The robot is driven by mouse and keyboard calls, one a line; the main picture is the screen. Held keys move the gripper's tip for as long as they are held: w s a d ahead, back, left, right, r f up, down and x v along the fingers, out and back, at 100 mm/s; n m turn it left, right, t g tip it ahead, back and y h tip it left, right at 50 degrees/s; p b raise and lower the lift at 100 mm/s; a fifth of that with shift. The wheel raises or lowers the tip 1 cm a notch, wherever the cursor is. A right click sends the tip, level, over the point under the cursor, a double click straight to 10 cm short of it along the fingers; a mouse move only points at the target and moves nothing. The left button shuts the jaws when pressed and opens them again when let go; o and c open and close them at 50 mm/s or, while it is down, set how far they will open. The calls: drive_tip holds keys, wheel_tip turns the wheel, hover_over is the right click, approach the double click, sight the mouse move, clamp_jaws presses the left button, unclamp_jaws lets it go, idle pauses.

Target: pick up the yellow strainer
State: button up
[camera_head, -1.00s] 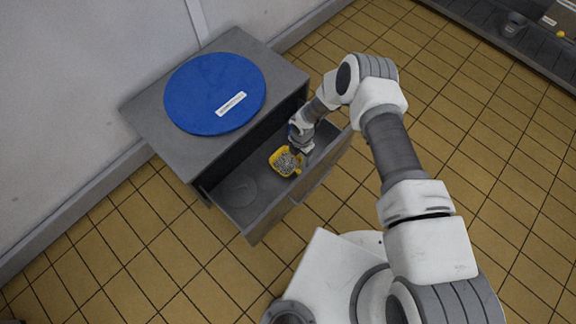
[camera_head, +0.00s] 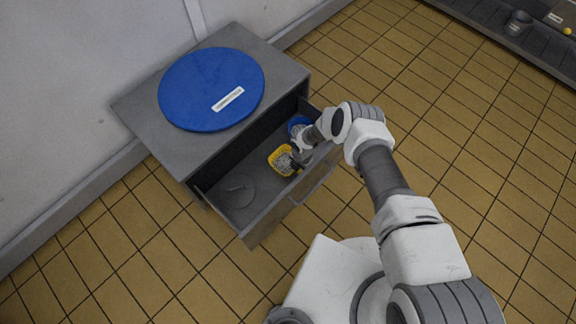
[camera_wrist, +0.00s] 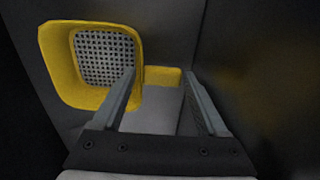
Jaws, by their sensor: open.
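The yellow strainer (camera_head: 281,162) lies inside the open drawer, near its middle, with a grey mesh bottom. In the wrist view the strainer (camera_wrist: 60,70) fills the upper left, its mesh facing me. My gripper (camera_wrist: 160,80) is open, with its two fingers apart. The left finger overlaps the strainer's right rim in the picture, and a yellow part of the strainer shows between the fingers. Whether the fingers touch it I cannot tell. In the head view my gripper (camera_head: 298,161) is down in the drawer at the strainer's right side.
The open grey drawer (camera_head: 265,222) has walls close around my gripper. A blue item (camera_head: 297,123) lies at its far right end, and a round grey lid-like item (camera_head: 237,191) at its left. A blue disc (camera_head: 205,85) lies on the cabinet top (camera_head: 150,105). Tiled floor is clear at right.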

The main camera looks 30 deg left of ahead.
drive_tip(key=shift+c, duration=0.3)
clamp_jaws()
